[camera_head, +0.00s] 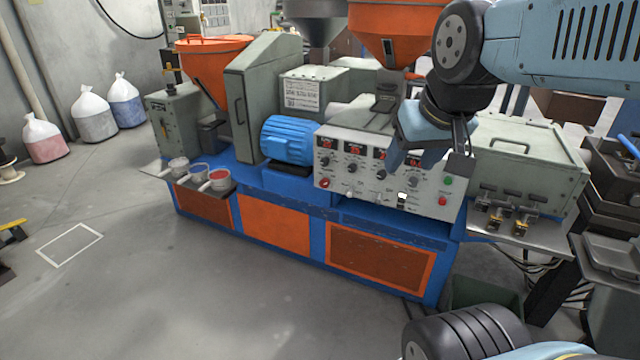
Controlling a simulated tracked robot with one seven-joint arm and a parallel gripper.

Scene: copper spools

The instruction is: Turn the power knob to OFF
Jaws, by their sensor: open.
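A grey control panel (345,178) faces me on the front of the blue and orange machine. It carries a row of dark knobs (351,168) under red displays, and a red knob (323,183) at its lower left. The labels are too small to read, so I cannot tell which one is the power knob or its setting. My gripper (426,160) is open in front of the panel's right part, fingers pointing down. It hides some of the panel's upper right. I cannot tell whether it touches anything.
A green button (446,181) and a red button (442,200) are at the panel's right end. A blue motor (288,139) stands left of the panel. Cups (220,179) sit on a left shelf, brass fittings (497,215) on a right one. The floor at front left is mostly clear.

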